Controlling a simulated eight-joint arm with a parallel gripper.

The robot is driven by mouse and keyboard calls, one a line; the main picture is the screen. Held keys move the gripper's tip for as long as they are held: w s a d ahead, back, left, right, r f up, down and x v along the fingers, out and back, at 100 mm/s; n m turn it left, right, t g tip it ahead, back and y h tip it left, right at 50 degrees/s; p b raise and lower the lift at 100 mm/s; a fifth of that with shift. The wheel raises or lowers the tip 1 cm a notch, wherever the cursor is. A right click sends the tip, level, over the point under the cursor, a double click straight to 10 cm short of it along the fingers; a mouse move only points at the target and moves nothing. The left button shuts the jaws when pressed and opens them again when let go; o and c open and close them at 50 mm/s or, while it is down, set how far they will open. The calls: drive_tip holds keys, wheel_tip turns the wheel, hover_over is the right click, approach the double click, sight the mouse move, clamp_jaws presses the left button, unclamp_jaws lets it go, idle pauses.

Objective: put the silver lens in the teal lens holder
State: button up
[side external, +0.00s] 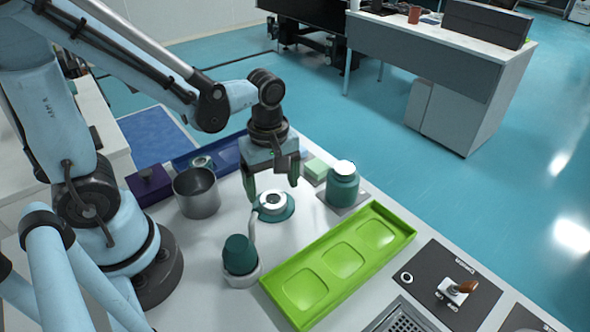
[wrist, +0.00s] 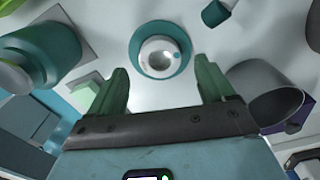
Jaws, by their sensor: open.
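The teal lens holder (side external: 287,214) is a low round disc on the white table; it also shows in the wrist view (wrist: 139,59). A silver ring-shaped piece, seemingly the silver lens (side external: 273,204), lies at its centre and shows as a bright round rim with a grey middle in the wrist view (wrist: 160,55). I cannot tell how deeply it is seated. My gripper (side external: 271,187) is open and empty above the holder, pointing down. In the wrist view its green fingers (wrist: 162,75) stand apart, with the holder just beyond the tips, not visibly touching.
A metal pot (side external: 197,195) and purple box (side external: 149,186) stand left. A blue tray (side external: 226,157) holding a round piece is behind. A teal jar (side external: 342,187) stands right, a green tray (side external: 283,275) in front right. A teal-capped item (side external: 240,256) stands close in front.

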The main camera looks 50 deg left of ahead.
sight(272, 192)
wheel_tip(272, 192, up, 10)
drive_tip(key=w+a+m+t, duration=0.1)
drive_tip(key=m+t, duration=0.6)
drive_tip(key=m, duration=0.8)
drive_tip(key=shift+a+f+m, duration=0.15)
drive_tip(key=shift+a+m, duration=0.25)
drive_tip(key=shift+a, duration=0.1)
idle(0.7)
